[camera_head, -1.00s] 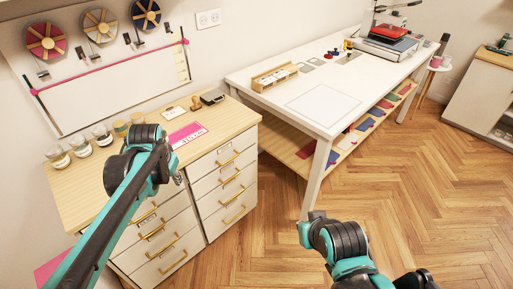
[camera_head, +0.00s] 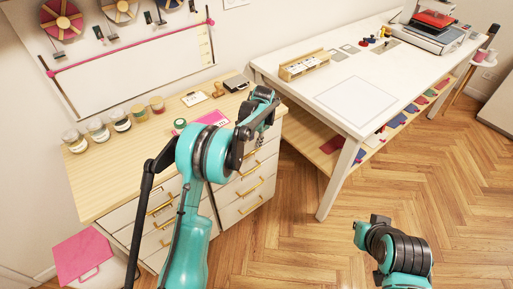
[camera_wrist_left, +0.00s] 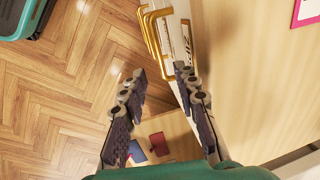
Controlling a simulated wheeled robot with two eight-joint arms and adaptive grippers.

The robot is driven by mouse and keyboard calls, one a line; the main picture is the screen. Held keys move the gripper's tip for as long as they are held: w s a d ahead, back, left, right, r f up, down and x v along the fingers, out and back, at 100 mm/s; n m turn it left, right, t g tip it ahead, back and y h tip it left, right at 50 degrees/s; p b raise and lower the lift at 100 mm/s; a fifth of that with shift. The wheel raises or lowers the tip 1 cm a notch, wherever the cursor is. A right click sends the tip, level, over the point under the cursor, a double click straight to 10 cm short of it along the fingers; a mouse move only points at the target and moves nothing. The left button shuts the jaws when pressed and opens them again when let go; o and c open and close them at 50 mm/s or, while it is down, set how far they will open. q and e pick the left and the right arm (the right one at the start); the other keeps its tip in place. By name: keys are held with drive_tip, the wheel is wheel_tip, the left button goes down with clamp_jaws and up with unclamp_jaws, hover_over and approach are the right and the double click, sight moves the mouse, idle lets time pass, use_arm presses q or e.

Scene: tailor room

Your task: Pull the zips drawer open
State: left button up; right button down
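The zips drawer (camera_wrist_left: 184,38) shows from above in the left wrist view, with a white front lettered "ZIPS" and a brass handle (camera_wrist_left: 150,42). It appears shut. In the head view it is the top of the right drawer column, largely hidden behind my left arm. My left gripper (camera_wrist_left: 158,72) is open and empty, its two fingers apart, with the lettered front beyond the right fingertip and the handle ahead between the fingers. In the head view my left gripper (camera_head: 252,136) hangs at the cabinet's front right corner. My right arm shows at lower right; its fingers are not visible.
The wooden cabinet top (camera_head: 105,183) holds several jars (camera_head: 121,120), a pink card (camera_head: 212,118) and a clipboard (camera_head: 194,98). More brass-handled drawers lie below. A white table (camera_head: 318,103) with a low shelf stands to the right. The floor in front is clear.

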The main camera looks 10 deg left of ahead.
sight(252, 152)
use_arm(q)
drive_tip(key=f+b, duration=0.1)
drive_tip(key=f, duration=0.3)
drive_tip(key=a+f+b, duration=0.1)
drive_tip(key=f, duration=0.2)
drive_tip(key=shift+w+b, duration=0.2)
drive_tip(key=shift+b, duration=0.15)
drive_tip(key=shift+r, duration=0.1)
clamp_jaws()
